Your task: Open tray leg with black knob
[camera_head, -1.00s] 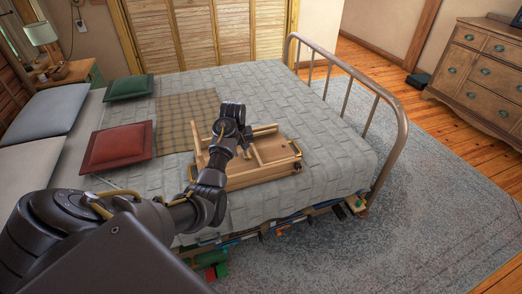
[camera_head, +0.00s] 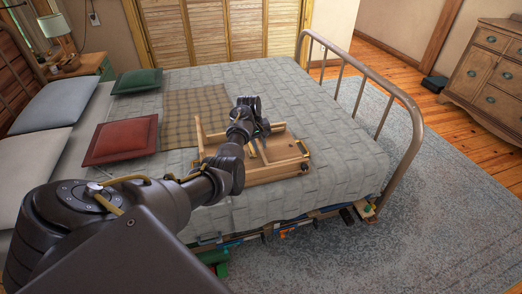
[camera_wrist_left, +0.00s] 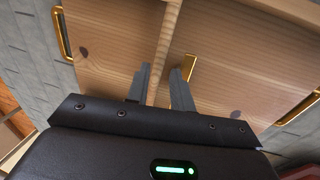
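The wooden tray (camera_head: 280,172) lies on the bed with its underside and a leg frame showing. It has brass handles; one shows in the left wrist view (camera_wrist_left: 63,35). A small dark knob (camera_head: 305,167) seems to sit at its right end. My left gripper (camera_head: 262,132) is over the tray, pointing down. In the left wrist view its two fingers (camera_wrist_left: 160,78) stand apart, with a narrow wooden bar (camera_wrist_left: 168,40) running between them. A brass piece (camera_wrist_left: 188,68) is beside the right finger. Two dark round spots show on the wood; I cannot tell if they are knobs. My right gripper is not in view.
The bed (camera_head: 330,130) has a metal footboard rail (camera_head: 408,110) to the right of the tray. A red pillow (camera_head: 122,138), a green pillow (camera_head: 134,82) and a plaid blanket (camera_head: 192,105) lie left of the tray. A dresser (camera_head: 490,75) stands far right.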

